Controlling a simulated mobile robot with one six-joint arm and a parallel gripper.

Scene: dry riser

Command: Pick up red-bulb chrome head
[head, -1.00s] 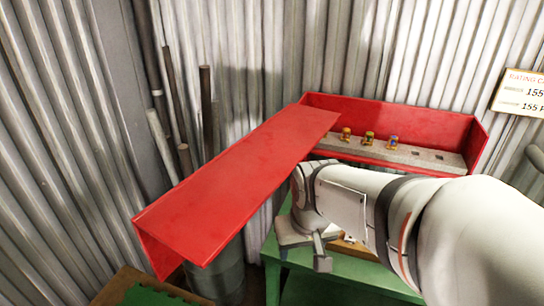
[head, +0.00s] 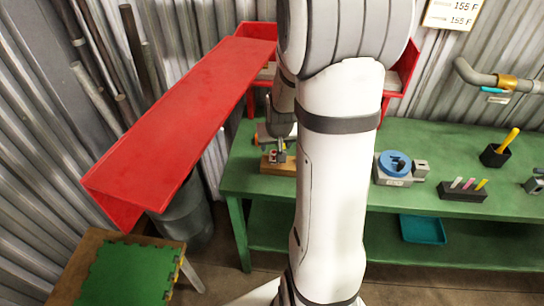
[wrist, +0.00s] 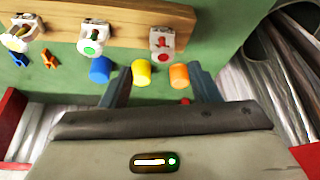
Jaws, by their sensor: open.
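The red-bulb chrome head (wrist: 162,42) is a pale, boxy piece with a red mark. It sits at the wooden block (wrist: 120,22) in the upper middle of the wrist view. My gripper (wrist: 161,88) is open, its two dark fingers apart and pointing toward that head, with nothing visibly held. Similar heads with a green mark (wrist: 91,38) and a yellow mark (wrist: 20,35) sit to the left along the block. In the head view the wooden block (head: 284,169) is on the green bench, partly hidden by my arm, with my gripper (head: 279,143) just above it.
Blue (wrist: 100,70), yellow (wrist: 141,73) and orange (wrist: 180,76) pieces show near my fingers. A long red panel (head: 180,125) flanks the bench at left.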

